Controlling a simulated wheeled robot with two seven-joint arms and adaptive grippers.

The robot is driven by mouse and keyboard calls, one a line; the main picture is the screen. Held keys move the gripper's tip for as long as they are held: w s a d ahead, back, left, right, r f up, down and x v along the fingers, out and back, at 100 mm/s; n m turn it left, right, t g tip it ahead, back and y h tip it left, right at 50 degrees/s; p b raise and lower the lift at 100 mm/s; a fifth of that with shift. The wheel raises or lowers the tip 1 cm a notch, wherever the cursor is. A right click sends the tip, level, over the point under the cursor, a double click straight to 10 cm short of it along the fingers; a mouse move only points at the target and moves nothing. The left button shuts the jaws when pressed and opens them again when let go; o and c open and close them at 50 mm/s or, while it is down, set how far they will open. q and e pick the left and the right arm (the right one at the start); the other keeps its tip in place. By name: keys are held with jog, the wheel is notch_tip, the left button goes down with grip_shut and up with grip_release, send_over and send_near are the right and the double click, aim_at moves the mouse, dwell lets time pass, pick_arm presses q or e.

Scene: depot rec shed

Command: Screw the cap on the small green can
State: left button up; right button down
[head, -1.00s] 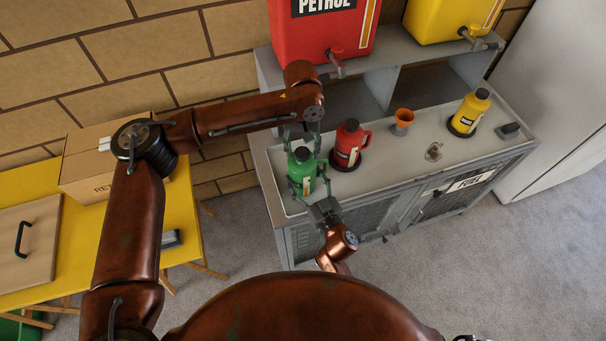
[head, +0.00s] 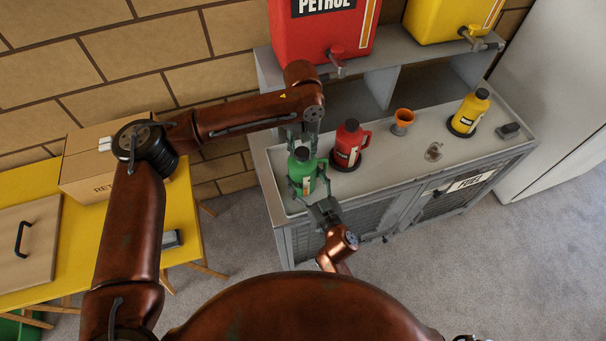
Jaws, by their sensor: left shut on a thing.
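The small green can (head: 304,183) stands upright at the left end of the grey bench top, with a dark cap (head: 302,154) at its top. My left gripper (head: 302,146) reaches down from behind and is shut on the cap. How far the cap sits on the neck is too small to tell. My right gripper (head: 317,197) comes up from the front edge, its fingers close around the lower part of the green can. Whether these fingers press on the can is not clear.
A red can (head: 346,148), an orange cup (head: 402,121) and a yellow can (head: 467,113) stand to the right on the bench (head: 400,165). Large red (head: 318,35) and yellow (head: 432,18) containers with taps sit on the shelf behind. A yellow table (head: 178,215) with a box (head: 95,175) is at left.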

pick_arm(q)
jog(key=m, duration=0.5)
jog(key=shift+m, duration=0.4)
jog(key=m, duration=0.3)
jog(key=shift+m, duration=0.4)
jog(key=m, duration=1)
jog(key=shift+m, duration=0.4)
jog(key=o, duration=1.3)
jog(key=shift+r, duration=2.25)
